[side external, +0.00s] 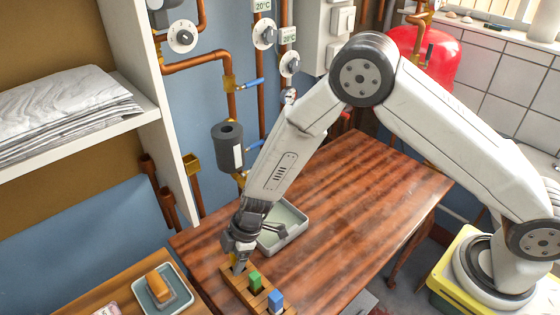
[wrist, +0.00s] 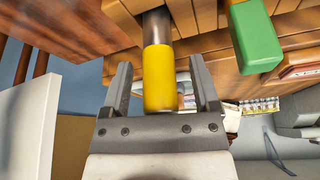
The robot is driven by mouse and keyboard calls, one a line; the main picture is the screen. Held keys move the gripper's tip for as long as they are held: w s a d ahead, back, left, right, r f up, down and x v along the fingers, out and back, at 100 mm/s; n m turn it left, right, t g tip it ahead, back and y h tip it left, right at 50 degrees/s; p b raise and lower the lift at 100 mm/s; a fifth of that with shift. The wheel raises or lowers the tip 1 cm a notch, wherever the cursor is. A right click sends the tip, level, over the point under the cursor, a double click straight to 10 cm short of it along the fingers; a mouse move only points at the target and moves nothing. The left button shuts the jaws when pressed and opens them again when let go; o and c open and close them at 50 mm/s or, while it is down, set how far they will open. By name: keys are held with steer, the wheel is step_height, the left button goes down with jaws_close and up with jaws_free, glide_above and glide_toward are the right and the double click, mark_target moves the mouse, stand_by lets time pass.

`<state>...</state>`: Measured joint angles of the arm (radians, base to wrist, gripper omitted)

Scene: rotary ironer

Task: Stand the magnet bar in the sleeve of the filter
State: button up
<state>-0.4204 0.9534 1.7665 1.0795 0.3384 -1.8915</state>
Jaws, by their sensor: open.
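A bar with a yellow grip (wrist: 160,80) and a grey metal shaft (wrist: 157,27) stands in a wooden rack (side external: 238,284); I take it to be the magnet bar. My gripper (side external: 239,263) is over the left end of the rack. In the wrist view my two fingers (wrist: 160,66) are open, one on each side of the yellow grip, with gaps showing. In the side view my gripper hides the yellow grip. A dark upright cylinder (side external: 228,158) with a round hole in its top and a pale label is on the wall pipes; it looks like the filter with its sleeve.
A green-topped piece (side external: 255,281) and a blue-topped piece (side external: 276,299) stand in the same rack; the green one (wrist: 255,36) is close beside my right finger. A pale tray (side external: 291,237) lies behind my gripper. Pipes and a blue valve lever (side external: 252,83) surround the cylinder.

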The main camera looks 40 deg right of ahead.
steer(key=shift+c, duration=0.2)
jaws_close()
steer(key=shift+r, duration=0.2)
steer(key=shift+r, duration=0.85)
steer(key=s+d+r, duration=0.6)
steer(key=s+r, duration=0.5)
steer(key=s, duration=0.1)
steer(key=shift+s, duration=0.35)
